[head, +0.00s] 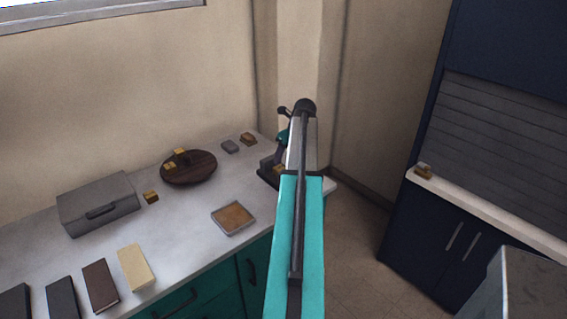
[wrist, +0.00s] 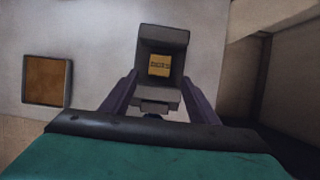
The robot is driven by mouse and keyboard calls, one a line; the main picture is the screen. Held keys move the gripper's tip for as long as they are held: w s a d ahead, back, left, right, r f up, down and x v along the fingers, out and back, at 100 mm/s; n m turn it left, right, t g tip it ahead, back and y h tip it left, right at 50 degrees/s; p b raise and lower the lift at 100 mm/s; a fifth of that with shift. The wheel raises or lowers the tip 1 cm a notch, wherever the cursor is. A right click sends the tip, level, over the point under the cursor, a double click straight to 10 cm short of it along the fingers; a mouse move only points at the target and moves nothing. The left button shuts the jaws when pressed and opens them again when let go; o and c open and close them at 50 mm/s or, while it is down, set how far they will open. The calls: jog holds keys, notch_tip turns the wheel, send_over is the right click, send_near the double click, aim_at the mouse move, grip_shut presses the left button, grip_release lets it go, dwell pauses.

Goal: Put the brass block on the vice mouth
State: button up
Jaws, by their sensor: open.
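A brass block (wrist: 159,65) with dark lettering on its top sits within the dark grey vice (wrist: 162,34), between its jaws, in the wrist view. In the head view part of the vice (head: 266,176) shows at the right end of the worktop, with a bit of the brass block (head: 278,169) beside my arm. My gripper (wrist: 160,85) is open, its two purple fingers apart on either side of the vice's near part. I see nothing held between them. My arm hides most of the gripper and vice in the head view.
A shallow tray (head: 217,217) with a brown base lies left of the vice. A round wooden board (head: 196,174) holds small yellow blocks. A grey case (head: 95,202), another small block (head: 151,197) and several book-like slabs lie further left. A dark cabinet (head: 425,235) stands right.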

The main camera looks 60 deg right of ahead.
jog(key=shift+v, duration=1.85)
